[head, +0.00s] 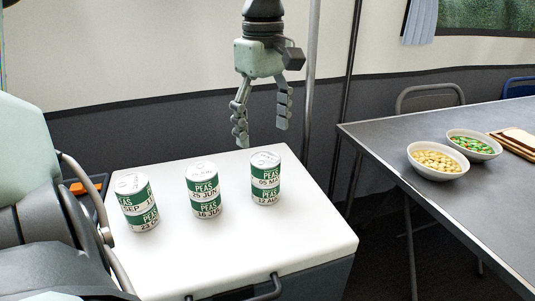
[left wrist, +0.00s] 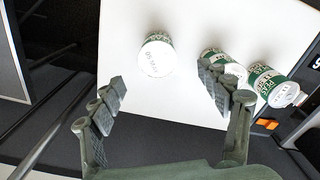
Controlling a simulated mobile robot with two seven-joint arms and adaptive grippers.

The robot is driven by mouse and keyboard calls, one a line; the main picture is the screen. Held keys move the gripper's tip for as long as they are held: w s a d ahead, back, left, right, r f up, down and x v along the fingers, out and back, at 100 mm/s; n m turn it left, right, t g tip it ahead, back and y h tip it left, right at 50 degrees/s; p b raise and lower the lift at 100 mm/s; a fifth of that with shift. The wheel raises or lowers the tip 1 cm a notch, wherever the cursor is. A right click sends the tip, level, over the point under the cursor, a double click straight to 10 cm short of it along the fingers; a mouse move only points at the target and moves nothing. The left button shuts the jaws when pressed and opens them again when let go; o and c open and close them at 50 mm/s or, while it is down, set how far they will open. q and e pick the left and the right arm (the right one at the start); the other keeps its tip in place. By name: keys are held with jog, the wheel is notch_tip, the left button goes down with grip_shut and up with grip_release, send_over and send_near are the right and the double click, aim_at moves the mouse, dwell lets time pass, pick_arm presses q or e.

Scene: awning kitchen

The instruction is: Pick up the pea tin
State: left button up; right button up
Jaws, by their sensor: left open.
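Three green-and-white pea tins stand upright in a loose row on a white lid (head: 240,243). In the head view they are the left tin (head: 138,203), the middle tin (head: 203,190) and the right tin (head: 265,178). My left gripper (head: 262,136) is open and empty, pointing down above the lid's far edge, behind and above the right tin. In the left wrist view the fingers (left wrist: 165,95) are spread apart. One tin's top (left wrist: 155,59) shows ahead between them, clear of both. The second tin (left wrist: 235,70) is partly hidden by a finger; the third (left wrist: 275,86) is farther right.
A dark table (head: 440,206) stands to the right with a bowl of pale food (head: 437,163), a bowl of mixed vegetables (head: 474,147) and a wooden board (head: 516,143). Upright poles (head: 312,70) rise behind the lid. The front of the lid is clear.

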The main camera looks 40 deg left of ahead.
aim_at(265, 158)
pick_arm(q)
jog(key=shift+w+a+f, duration=0.1)
jog(key=shift+w+a, duration=0.05)
jog(key=shift+f, duration=0.3)
notch_tip(265, 158, down, 6)
jog(key=shift+f, duration=0.45)
pick_arm(e)
jog(key=shift+w+a+r+t, duration=0.1)
jog(key=shift+w+a+t, duration=0.1)
jog(key=shift+w+a, duration=0.25)
jog(key=shift+w+a+r+t, duration=0.1)
jog(key=shift+w+a+t, duration=0.1)
jog(key=shift+w, duration=0.3)
pick_arm(q)
jog(key=shift+c, duration=0.3)
jog(key=c, duration=1.2)
jog(key=shift+c, duration=0.4)
jog(key=shift+r, duration=0.15)
